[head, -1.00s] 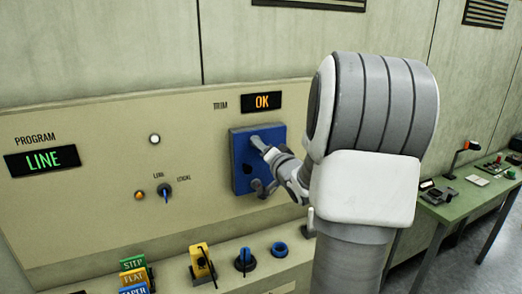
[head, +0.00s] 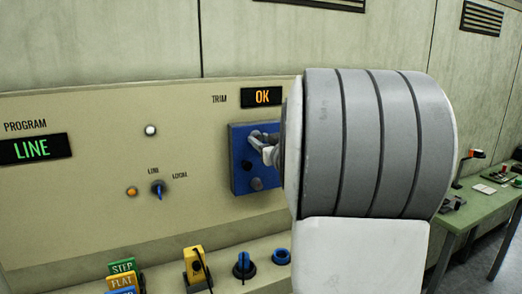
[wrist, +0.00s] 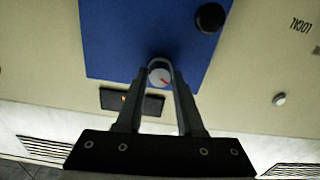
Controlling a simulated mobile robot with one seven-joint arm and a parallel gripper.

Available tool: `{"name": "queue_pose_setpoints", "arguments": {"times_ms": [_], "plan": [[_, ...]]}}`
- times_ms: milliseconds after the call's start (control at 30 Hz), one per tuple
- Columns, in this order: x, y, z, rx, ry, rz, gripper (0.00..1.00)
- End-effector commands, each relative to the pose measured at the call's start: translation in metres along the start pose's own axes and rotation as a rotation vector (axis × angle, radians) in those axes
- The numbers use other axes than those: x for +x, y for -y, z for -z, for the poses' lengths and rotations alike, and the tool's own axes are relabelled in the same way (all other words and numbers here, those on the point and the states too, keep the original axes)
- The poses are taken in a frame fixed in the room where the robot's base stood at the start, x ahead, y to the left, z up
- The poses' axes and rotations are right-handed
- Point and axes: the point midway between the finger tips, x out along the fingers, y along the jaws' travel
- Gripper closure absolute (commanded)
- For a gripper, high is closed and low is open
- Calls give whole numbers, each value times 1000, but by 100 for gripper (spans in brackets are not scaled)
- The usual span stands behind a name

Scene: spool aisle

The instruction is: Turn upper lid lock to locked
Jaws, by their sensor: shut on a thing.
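The upper lid lock (wrist: 160,77) is a small round pale face with a red mark, near the edge of the blue lid (wrist: 110,40) in the wrist view. My gripper (wrist: 160,66) is shut on it, one finger on each side. In the head view, my gripper (head: 258,139) reaches to the upper part of the blue lid (head: 238,180), and its fingers and my arm hide most of the lock. A dark round knob (wrist: 210,17) is on the lid, apart from my fingers. A lower round piece (head: 257,184) shows below my gripper.
The orange OK display (head: 262,97) is just above the lid. A line/local switch (head: 158,188) is to the left. Blue and yellow controls (head: 244,265) stand on the ledge below. A green table (head: 470,215) is at the right, partly behind my arm.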

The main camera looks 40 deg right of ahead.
Motion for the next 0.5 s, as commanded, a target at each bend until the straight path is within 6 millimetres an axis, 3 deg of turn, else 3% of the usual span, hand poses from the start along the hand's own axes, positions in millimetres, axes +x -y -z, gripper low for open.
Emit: {"name": "queue_pose_setpoints", "arguments": {"times_ms": [500], "plan": [[0, 1, -2, -400, -1, 0, 100]]}}
